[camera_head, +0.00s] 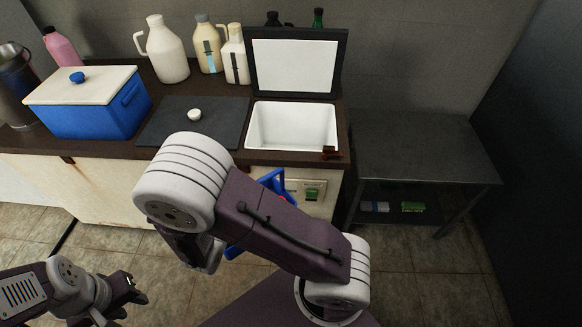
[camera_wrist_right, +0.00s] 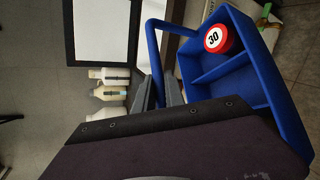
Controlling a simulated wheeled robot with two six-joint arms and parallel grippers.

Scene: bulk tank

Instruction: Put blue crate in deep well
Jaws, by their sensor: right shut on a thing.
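The blue crate (camera_wrist_right: 255,85) has a bar handle and inner compartments. In the right wrist view it is tilted and holds a red round item marked 30 (camera_wrist_right: 217,39). My right gripper (camera_wrist_right: 163,88) is shut on the crate's handle. In the head view my right arm hides most of the crate; blue parts (camera_head: 275,184) show in front of the counter, below its top. The deep well (camera_head: 290,128) is a white basin in the counter with its lid (camera_head: 295,66) raised behind it. My left gripper (camera_head: 137,290) is low at the left, empty and apparently open.
Left of the well is a dark cover (camera_head: 163,128) with a white knob, then a blue cooler (camera_head: 100,112). Jugs (camera_head: 167,55) stand behind. A small dark-red item (camera_head: 330,153) sits at the well's front right corner. A low grey table (camera_head: 425,150) is at the right.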

